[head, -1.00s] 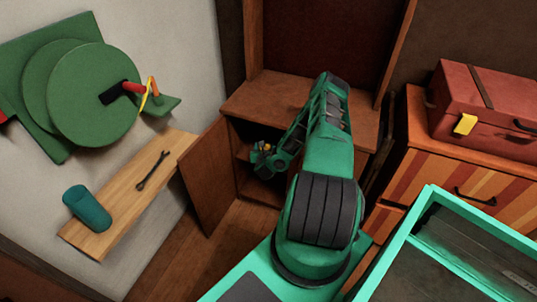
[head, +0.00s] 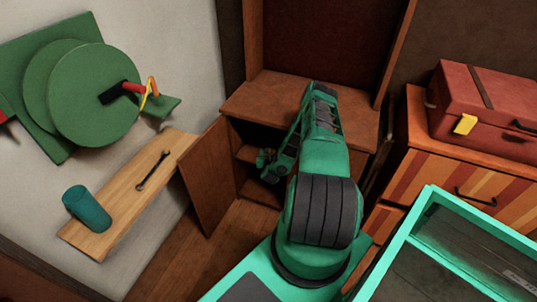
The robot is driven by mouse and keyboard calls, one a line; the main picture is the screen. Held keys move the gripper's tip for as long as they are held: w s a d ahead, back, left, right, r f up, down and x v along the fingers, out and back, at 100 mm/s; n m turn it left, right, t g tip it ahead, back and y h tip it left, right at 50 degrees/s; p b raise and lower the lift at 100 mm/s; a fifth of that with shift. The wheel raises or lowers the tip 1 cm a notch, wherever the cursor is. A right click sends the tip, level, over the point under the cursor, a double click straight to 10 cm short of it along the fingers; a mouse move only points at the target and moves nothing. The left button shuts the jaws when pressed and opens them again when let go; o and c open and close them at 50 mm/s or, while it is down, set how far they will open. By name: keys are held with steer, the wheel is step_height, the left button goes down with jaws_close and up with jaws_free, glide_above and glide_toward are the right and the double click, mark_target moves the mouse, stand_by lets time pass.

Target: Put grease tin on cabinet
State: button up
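The brown wooden cabinet (head: 240,100) stands in the middle, with its lower door (head: 208,178) swung open to the left. My green arm reaches over its top. My gripper (head: 264,160) is in front of the open lower compartment, small and partly shadowed. I cannot tell whether its fingers are open or shut, or whether they hold anything. I cannot clearly identify a grease tin. A teal cylinder (head: 88,208) lies tilted on the wooden wall shelf at the left, away from my gripper; I cannot tell whether it is the tin.
A wrench (head: 153,170) lies on the wall shelf (head: 105,240). A green disc-shaped fixture (head: 95,95) is on the wall above. A red case (head: 485,95) sits on a striped drawer chest (head: 430,180) at the right. The left part of the cabinet top is clear.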

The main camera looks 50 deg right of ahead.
steer(key=o, duration=1.4)
steer(key=shift+f, duration=0.1)
steer(key=shift+v, duration=6.05)
